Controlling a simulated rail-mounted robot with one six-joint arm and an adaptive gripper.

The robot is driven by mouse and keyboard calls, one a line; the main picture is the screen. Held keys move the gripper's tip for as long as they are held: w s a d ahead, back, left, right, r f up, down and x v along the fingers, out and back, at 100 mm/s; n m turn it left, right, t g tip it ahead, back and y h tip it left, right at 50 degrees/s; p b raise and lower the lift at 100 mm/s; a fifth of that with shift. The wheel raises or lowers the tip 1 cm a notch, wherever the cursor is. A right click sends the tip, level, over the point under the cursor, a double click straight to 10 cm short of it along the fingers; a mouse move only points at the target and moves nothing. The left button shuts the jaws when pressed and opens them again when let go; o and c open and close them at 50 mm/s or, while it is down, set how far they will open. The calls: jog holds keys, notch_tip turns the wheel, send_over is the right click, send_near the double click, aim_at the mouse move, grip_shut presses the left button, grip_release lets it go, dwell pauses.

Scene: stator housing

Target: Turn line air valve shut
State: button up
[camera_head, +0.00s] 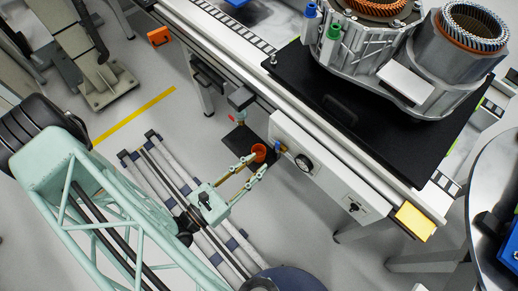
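A white panel box (340,180) runs along the front side of the workbench, with a round black-rimmed gauge (303,162) on its face. A small blue handle with a brass-coloured fitting, which looks like the line air valve (278,147), sits at the panel's left end. Which way the handle is turned is too small to tell. My gripper (260,162) points up and right toward it, just left of the panel. Its two long fingers are spread apart with nothing clearly between them. Contact with the valve cannot be made out.
A black switch (353,208) and yellow block (414,221) are farther right on the bench front. The stator housing (365,55) stands on a black plate above.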

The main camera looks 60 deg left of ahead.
jog(key=shift+s+d, duration=0.1)
jog(key=shift+s, duration=0.25)
dwell(1.0)
